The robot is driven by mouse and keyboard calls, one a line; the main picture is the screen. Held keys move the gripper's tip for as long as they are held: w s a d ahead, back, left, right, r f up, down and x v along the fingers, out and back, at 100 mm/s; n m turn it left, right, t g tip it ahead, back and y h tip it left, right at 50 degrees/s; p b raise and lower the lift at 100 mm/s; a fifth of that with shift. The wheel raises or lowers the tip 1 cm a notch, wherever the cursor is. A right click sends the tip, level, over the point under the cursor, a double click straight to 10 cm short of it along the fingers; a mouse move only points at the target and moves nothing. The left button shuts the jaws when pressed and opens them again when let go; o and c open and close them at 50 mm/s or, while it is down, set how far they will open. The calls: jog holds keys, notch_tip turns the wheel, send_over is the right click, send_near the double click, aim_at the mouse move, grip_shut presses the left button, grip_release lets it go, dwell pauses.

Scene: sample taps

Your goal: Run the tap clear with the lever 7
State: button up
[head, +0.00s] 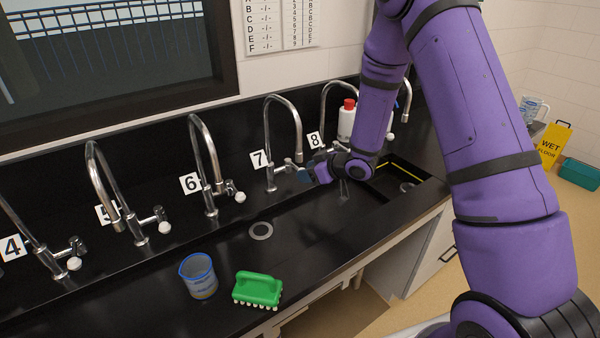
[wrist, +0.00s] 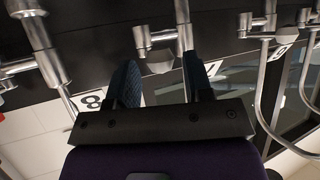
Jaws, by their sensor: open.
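Tap 7 (head: 270,150) is a chrome gooseneck tap beside the label 7 (head: 259,159), on the black bench. Its lever (head: 292,166) points right, towards my gripper (head: 304,175). In the wrist view my gripper (wrist: 160,68) is open, with two dark blue fingers. A lever with a pale end (wrist: 158,60) shows near the gap between the fingertips, beside a chrome tap body (wrist: 184,22). The label 7 shows partly behind the right finger. I see no clear grip on the lever; whether a finger touches it I cannot tell.
Other taps stand in a row, with tap 6 (head: 205,165) to the left. A red-capped white bottle (head: 347,122) stands behind my wrist.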

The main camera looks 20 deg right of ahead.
jog(key=shift+v, duration=2.9)
jog(key=s+d+r+m+h, duration=0.2)
jog(key=s+r+h, duration=0.1)
jog(key=r, duration=0.4)
jog(key=s+d+r+m+h, duration=0.1)
jog(key=s+d+r+h, duration=0.15)
jog(key=r, duration=0.45)
jog(key=s+d+r+m+h, duration=0.2)
jog(key=r+h, duration=0.1)
jog(key=r, duration=0.3)
jog(key=s+a+r+m+g, duration=0.1)
jog(key=s+r, duration=0.2)
jog(key=s, duration=0.5)
jog(key=s+a+r+m+g, duration=0.1)
jog(key=s+r, duration=0.1)
jog(key=s, duration=0.7)
jog(key=s+a+r+m+g, duration=0.1)
jog(key=s+r, duration=0.2)
jog(key=s, duration=0.6)
jog(key=shift+s+r+g+y, duration=0.2)
jog(key=shift+r+g+y, duration=0.15)
jog(key=shift+r+g, duration=0.05)
